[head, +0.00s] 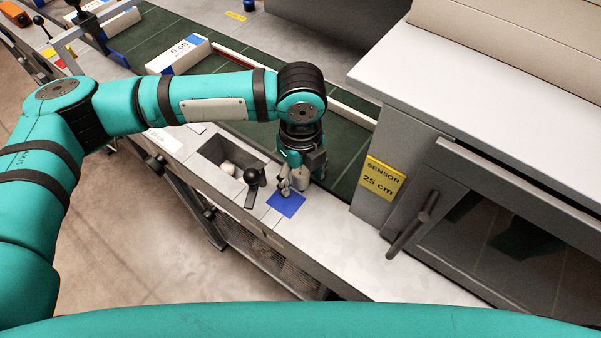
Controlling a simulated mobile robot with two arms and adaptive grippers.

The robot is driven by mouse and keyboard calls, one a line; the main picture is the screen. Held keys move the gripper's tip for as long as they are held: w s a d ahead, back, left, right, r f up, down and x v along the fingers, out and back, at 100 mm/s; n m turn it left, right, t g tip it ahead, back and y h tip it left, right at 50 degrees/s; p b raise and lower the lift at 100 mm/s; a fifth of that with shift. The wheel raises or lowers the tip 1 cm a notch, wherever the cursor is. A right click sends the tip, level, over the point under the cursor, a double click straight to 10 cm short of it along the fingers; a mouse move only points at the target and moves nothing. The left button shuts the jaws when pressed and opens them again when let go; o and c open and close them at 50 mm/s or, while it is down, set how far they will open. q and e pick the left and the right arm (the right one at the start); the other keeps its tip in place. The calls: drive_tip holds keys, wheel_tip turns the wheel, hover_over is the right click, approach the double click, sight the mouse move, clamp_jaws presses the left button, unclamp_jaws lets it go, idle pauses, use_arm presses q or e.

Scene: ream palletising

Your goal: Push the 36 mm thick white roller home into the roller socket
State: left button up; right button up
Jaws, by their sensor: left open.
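My left gripper (293,184) points down over the grey machine ledge, beside a blue square (286,204). It is open; its fingers are small and dark here, and I cannot make out anything between them. A small whitish rounded piece (229,168) lies in a rectangular recess (207,155) in the ledge, left of the gripper. It may be the white roller, but its thickness cannot be read. I cannot tell for certain which part is the roller socket. My right gripper is not in view.
A black ball-knob lever (251,177) stands between the recess and my left gripper. A green conveyor belt (240,85) with a labelled white ream (179,54) runs behind. A grey cabinet with a yellow sensor sign (381,179) stands at right. The ledge's front right is clear.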

use_arm(q)
wheel_tip(320, 180, up, 12)
drive_tip(key=shift+f, duration=0.1)
idle(0.8)
